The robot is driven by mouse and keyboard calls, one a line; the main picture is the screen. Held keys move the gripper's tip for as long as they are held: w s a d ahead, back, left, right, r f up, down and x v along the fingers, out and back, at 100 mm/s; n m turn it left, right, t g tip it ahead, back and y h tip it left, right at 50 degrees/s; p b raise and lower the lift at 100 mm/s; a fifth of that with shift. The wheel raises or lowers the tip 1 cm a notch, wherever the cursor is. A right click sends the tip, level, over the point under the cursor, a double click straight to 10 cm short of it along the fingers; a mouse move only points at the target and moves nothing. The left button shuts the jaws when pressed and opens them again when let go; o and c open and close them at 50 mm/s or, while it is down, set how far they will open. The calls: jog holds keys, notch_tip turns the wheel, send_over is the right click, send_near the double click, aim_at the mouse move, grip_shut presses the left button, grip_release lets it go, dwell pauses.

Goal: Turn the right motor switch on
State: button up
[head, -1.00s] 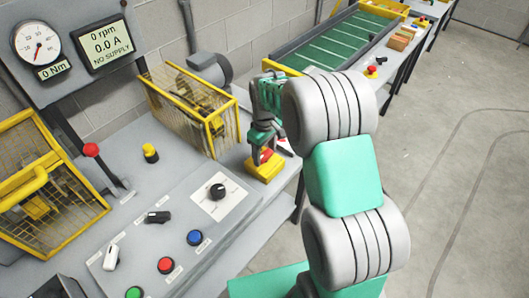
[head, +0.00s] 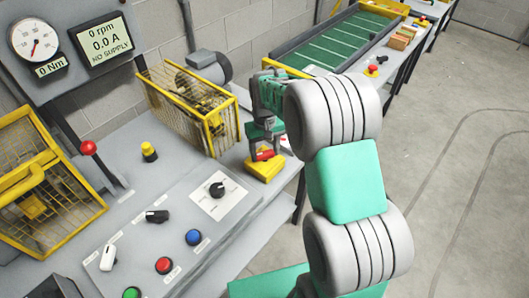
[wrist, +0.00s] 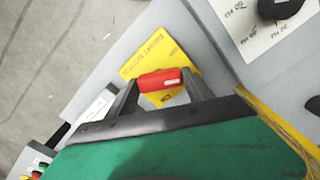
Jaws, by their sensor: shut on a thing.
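The right motor switch is a yellow box (head: 265,168) with a red knob (head: 264,154), at the right edge of the bench just right of the yellow mesh guard. My gripper (head: 264,150) points down at it and is shut on the red knob. In the wrist view the red knob (wrist: 160,80) lies crosswise between my two fingers, with a white mark near one end. The yellow plate (wrist: 146,58) with printed words shows behind it; part of its lettering is hidden by the knob and fingers.
A mesh guard (head: 190,105) stands close left of my gripper. The sloped control panel (head: 180,215) has a black rotary knob (head: 217,190) and several buttons. The display (head: 105,43) reads 0 rpm, 0.0 A, NO SUPPLY. Open floor lies to the right.

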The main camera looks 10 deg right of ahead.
aim_at(265, 152)
jog(key=m+b, duration=0.1)
jog(key=m, duration=1.1)
jog(key=shift+b, duration=0.3)
dwell(0.3)
jog(key=o, duration=1.4)
jog(key=shift+c, duration=0.2)
notch_tip(265, 152, up, 8)
jog(key=shift+f+b, duration=0.1)
jog(key=shift+b, duration=0.35)
